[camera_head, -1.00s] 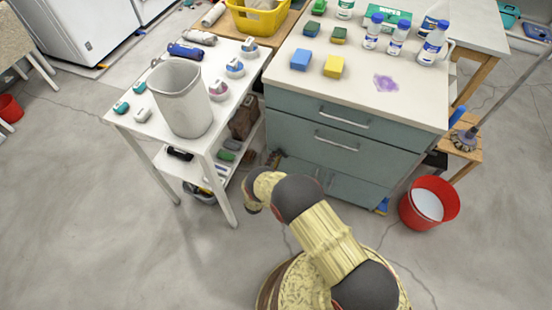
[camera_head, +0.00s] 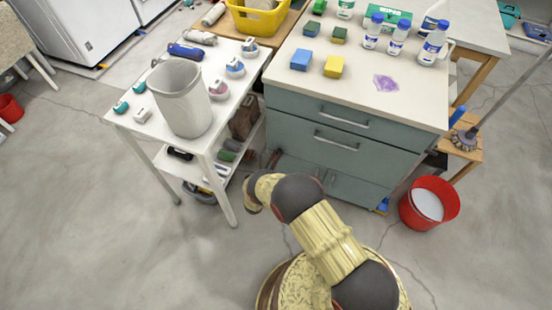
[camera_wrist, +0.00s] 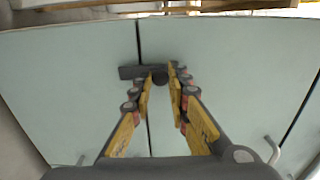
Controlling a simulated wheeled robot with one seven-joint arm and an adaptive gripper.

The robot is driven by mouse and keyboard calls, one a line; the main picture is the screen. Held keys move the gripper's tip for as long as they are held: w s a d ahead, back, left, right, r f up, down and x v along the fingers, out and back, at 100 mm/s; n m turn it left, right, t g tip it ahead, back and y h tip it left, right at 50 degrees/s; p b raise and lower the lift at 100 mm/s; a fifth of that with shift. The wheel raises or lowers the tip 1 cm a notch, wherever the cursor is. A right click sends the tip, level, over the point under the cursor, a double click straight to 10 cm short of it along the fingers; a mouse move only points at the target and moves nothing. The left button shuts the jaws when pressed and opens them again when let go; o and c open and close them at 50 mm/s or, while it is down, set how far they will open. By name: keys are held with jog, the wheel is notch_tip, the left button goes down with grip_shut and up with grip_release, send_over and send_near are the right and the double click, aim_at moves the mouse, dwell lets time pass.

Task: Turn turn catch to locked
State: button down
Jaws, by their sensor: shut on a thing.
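The turn catch (camera_wrist: 129,72) is a dark grey bar with a round hub. In the wrist view it lies about level across the seam between two pale green cabinet doors (camera_wrist: 80,75). My gripper (camera_wrist: 160,73) has its yellow and black fingers closed around the hub part of the catch, hiding some of it. In the head view the cabinet's lower doors (camera_head: 352,188) show behind my arm. The catch is not clearly visible there.
A white side table (camera_head: 225,150) with a bin (camera_head: 182,98) stands left of the cabinet (camera_head: 345,140). A red bucket (camera_head: 408,215) stands on the floor at its right. A door handle (camera_wrist: 272,150) is at lower right in the wrist view.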

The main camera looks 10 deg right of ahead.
dwell(0.5)
jog(key=c, duration=1.7)
grip_release()
jog(key=v, duration=1.2)
jog(key=shift+f, duration=0.1)
